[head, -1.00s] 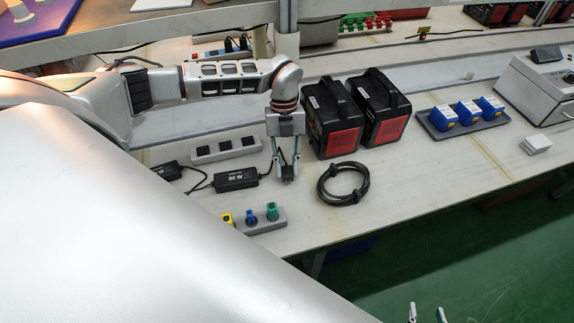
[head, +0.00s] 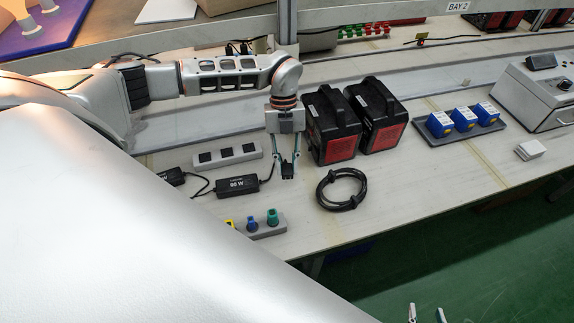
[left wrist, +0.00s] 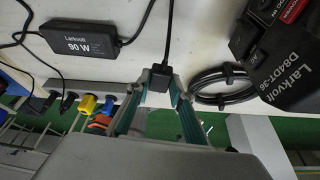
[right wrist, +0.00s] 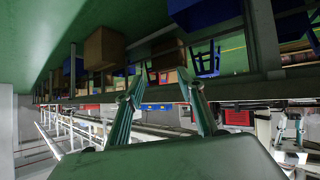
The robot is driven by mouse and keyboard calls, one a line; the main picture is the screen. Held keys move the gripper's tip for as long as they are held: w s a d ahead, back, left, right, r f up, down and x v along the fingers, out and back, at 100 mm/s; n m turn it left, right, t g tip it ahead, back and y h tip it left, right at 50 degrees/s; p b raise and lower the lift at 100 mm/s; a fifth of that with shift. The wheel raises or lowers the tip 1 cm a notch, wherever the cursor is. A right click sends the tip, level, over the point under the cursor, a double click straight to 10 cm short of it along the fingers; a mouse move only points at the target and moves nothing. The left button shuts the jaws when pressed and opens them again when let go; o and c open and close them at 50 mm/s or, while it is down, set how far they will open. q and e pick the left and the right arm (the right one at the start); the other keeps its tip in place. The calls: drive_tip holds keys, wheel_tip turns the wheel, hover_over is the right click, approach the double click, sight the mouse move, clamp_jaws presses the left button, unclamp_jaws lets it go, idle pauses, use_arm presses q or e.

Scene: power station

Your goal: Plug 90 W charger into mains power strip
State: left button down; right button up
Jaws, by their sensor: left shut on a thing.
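The 90 W charger (head: 237,186) is a black brick on the bench; it also shows in the left wrist view (left wrist: 76,44). A grey strip with three black sockets (head: 227,155), apparently the mains power strip, lies behind it. My left gripper (head: 287,168) points down to the right of both. It is shut on the black plug (left wrist: 158,84), whose cord runs upward in the left wrist view. The plug is apart from the strip; its prongs cannot be made out. My right gripper (right wrist: 160,85) is open and empty, away from the bench; its fingertips show at the head view's bottom edge.
A coiled black cable (head: 342,190) lies right of the plug. Two black-and-red power units (head: 332,135) stand behind it. A grey block with coloured connectors (head: 262,227) sits near the front edge. Blue boxes on a tray (head: 464,121) are farther right.

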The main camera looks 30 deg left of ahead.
sight(288, 166)
idle(0.6)
